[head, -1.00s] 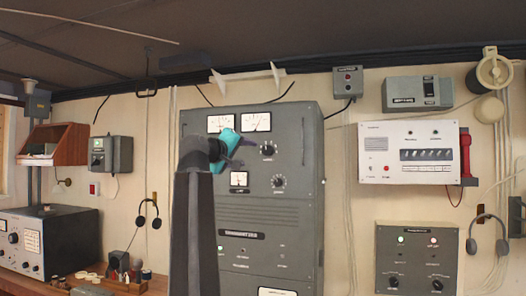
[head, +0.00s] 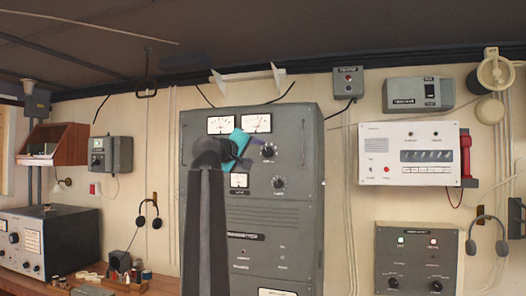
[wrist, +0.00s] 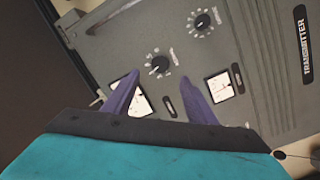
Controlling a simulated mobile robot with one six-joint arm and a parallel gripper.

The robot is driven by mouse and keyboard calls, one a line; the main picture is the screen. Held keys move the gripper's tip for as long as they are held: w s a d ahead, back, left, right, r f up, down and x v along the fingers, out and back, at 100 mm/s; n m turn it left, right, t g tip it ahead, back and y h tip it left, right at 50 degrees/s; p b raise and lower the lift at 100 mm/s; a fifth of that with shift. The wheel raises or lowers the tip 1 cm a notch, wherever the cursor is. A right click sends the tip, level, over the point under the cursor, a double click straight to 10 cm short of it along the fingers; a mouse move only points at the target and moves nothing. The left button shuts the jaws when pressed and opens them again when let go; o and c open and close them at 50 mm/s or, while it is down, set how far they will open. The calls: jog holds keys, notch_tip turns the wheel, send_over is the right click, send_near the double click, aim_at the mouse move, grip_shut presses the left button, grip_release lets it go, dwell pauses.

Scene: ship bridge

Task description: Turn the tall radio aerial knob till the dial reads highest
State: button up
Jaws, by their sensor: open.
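The tall grey transmitter cabinet (head: 265,215) stands centre in the head view. It carries an upper black knob (head: 268,150) and a lower black knob (head: 278,183); their labels are too small to read. The upper knob shows in the wrist view (wrist: 158,65), the lower one farther up (wrist: 202,21). Two white dials (head: 257,122) sit at the cabinet's top and a smaller dial (head: 239,181) lower; needle readings are unclear. My gripper (head: 248,158) is in front of the panel, left of the upper knob. In the wrist view its purple fingers (wrist: 159,77) are open, apart, with the upper knob between and beyond their tips.
A white panel (head: 408,153) with a red handset (head: 465,155) hangs at right, above a grey switch box (head: 416,258). A desk with a grey radio set (head: 45,240) is at left. My arm hides the cabinet's left part.

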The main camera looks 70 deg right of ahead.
aim_at(267, 152)
jog(key=d+p, duration=0.1)
jog(key=d, duration=0.4)
jog(key=d+p, duration=0.1)
jog(key=d, duration=0.2)
jog(key=shift+s+d+r+p, duration=0.15)
jog(key=shift+s+p, duration=0.2)
jog(key=shift+d, duration=0.65)
